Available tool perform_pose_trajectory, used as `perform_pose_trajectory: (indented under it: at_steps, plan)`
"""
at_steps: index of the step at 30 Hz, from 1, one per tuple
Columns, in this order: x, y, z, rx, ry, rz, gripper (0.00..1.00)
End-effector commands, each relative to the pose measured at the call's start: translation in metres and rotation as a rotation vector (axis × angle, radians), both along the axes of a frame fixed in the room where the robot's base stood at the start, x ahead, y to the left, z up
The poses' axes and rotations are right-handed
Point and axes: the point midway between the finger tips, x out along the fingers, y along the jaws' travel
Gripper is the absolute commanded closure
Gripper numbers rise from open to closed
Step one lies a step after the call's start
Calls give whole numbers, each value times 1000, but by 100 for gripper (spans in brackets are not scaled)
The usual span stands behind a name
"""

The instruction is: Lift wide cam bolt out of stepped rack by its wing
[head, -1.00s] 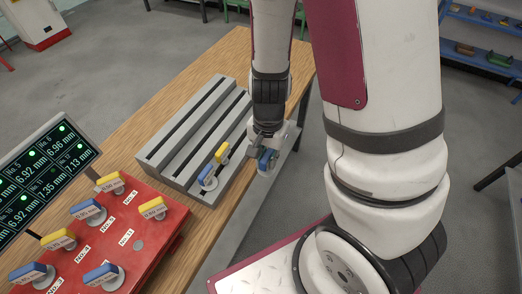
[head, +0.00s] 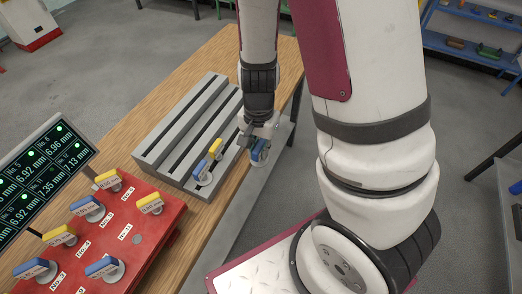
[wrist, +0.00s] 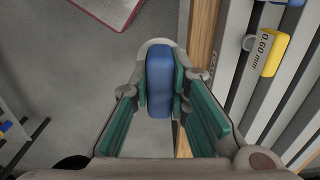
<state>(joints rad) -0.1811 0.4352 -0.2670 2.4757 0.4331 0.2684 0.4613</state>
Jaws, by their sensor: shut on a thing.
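My gripper (wrist: 160,95) is shut on the blue wing of a cam bolt (wrist: 159,70). The wing stands between the green finger pads, and a pale grey rounded part shows around its far end. In the head view my gripper (head: 257,133) holds this bolt (head: 260,151) off the right side of the grey stepped rack (head: 188,135), clear of it. The wrist view shows floor around the bolt, beyond the table edge. A yellow-winged bolt (head: 215,149) and a blue-winged bolt (head: 201,171) stand in the rack. The yellow wing (wrist: 275,52) reads 0.60 mm.
The wooden table (head: 141,213) carries the rack. A red block (head: 160,225) with several blue and yellow winged bolts stands at the front left, beside a dark display (head: 50,180) with green readings. Open floor lies right of the table.

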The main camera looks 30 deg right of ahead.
Motion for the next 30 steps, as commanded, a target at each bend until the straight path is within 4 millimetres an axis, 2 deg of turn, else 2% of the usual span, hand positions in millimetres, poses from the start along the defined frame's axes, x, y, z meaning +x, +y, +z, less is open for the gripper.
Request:
perform_pose_trajectory:
  at_steps: [30]
  plan:
    - [-1, 0, 42, 0, 0, 0, 100]
